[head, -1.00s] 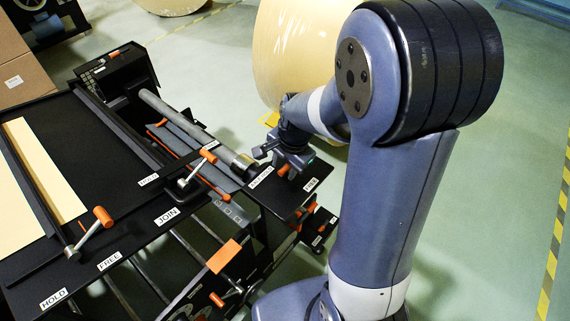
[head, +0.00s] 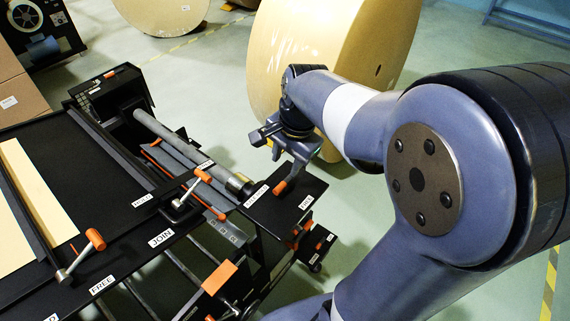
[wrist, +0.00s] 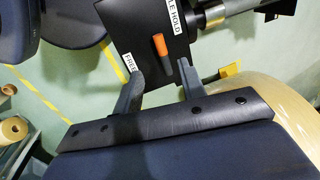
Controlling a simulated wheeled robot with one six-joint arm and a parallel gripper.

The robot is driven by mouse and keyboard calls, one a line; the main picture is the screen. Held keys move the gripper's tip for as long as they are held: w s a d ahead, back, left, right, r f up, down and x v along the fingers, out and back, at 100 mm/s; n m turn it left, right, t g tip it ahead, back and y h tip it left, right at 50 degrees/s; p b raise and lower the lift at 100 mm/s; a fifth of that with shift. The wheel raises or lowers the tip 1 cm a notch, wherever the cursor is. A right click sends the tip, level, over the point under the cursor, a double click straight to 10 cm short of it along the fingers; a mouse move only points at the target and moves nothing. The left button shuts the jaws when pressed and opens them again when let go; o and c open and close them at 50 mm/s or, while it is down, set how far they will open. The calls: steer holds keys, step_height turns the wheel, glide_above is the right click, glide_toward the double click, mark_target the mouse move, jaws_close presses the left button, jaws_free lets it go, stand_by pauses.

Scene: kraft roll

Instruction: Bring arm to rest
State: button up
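My gripper (head: 281,151) is above the black end plate of the machine, beside the large kraft roll. In the wrist view my gripper (wrist: 162,84) has its two fingers spread apart with nothing between them. Beyond the fingers is an orange-tipped lever (wrist: 161,50) on the black plate, between labels that read FREE and HOLD. In the head view this orange handle (head: 280,187) shows just below the fingers. I cannot tell the exact gap between fingers and handle.
The large kraft roll (head: 320,80) stands close behind my gripper. The black machine table (head: 110,185) with orange levers, a grey roller (head: 175,140) and a cream sheet (head: 35,190) fills the left. Cardboard boxes (head: 20,98) stand at far left. Green floor is clear at right.

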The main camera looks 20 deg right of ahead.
mark_target(282, 189)
steer(key=f, duration=0.3)
steer(key=w+f, duration=0.1)
steer(key=f, duration=0.3)
steer(key=a+f, duration=0.1)
steer(key=f, duration=0.2)
steer(key=shift+w+a+f, duration=0.1)
steer(key=shift+w+f, duration=0.3)
steer(key=shift+r, duration=0.15)
steer(key=shift+r, duration=0.35)
step_height(282, 189, up, 10)
steer(key=s+d, duration=0.1)
steer(key=s, duration=0.1)
steer(key=f, duration=0.3)
steer(key=w+f, duration=0.1)
steer(key=f, duration=0.3)
steer(key=w+a+f, duration=0.1)
steer(key=f, duration=0.3)
steer(key=shift+d+n, duration=0.1)
steer(key=shift+n, duration=0.2)
steer(key=shift+s+d+n+y, duration=0.15)
steer(key=shift+n, duration=0.55)
steer(key=shift+s+d+n+y, duration=0.1)
steer(key=shift+n+y, duration=0.05)
steer(key=shift+n, duration=0.55)
